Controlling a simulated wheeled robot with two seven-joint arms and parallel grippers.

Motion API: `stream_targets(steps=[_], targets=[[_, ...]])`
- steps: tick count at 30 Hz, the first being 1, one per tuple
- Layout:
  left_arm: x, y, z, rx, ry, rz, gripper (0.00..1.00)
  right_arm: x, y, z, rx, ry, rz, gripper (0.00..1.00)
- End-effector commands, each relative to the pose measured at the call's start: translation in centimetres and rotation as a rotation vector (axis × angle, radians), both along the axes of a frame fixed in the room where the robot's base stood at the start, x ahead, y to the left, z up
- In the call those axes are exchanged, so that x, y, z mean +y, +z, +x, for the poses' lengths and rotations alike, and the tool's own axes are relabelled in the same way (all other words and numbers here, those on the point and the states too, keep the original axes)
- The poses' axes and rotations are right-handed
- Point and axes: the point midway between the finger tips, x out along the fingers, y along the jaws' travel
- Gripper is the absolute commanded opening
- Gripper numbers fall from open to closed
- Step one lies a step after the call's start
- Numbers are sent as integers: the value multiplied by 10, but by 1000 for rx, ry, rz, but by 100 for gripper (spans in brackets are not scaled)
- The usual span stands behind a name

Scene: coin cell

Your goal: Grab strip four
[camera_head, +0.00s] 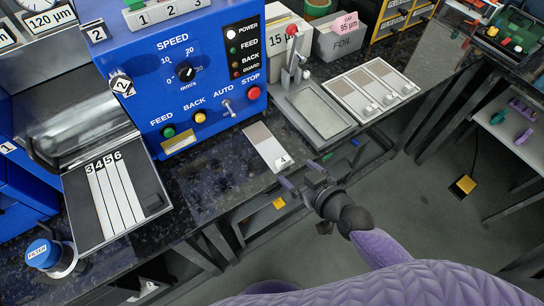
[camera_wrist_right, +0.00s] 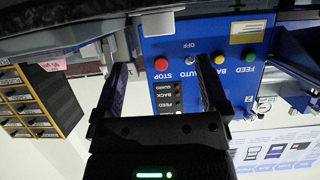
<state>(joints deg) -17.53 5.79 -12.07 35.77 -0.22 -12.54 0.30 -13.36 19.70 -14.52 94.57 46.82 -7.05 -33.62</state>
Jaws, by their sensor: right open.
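A strip with a grey upper part and a white lower part (camera_head: 262,144) lies flat on the dark speckled bench, in front of the blue machine. A tag reading 4 (camera_head: 283,161) is at its near end. My right gripper (camera_head: 299,174) is open and empty, just beyond the bench's front edge, close to the tagged end and apart from it. Its two fingers also show apart in the right wrist view (camera_wrist_right: 163,75). A pale block (camera_wrist_right: 158,23) shows beyond them there; I cannot tell whether it is the strip. My left gripper is not in view.
The blue machine (camera_head: 215,60) with knobs and buttons stands behind the strip. A tray (camera_head: 150,190) with slots labelled 3 to 6 is at left. Bare bench (camera_head: 215,180) is left of the strip.

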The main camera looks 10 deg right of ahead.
Motion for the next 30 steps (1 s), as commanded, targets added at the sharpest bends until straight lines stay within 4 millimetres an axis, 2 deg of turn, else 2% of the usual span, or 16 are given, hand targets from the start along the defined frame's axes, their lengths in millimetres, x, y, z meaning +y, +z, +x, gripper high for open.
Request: stream_targets(steps=[9, 12, 18, 30], targets=[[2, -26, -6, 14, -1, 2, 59, 18, -29, 48, 3, 0, 2, 94], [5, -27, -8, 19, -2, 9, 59, 20, -30, 55, 4, 0, 1, 94], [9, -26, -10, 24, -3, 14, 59, 20, -29, 55, 4, 1, 0, 92], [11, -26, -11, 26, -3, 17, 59, 20, -29, 55, 4, 0, 0, 7]])
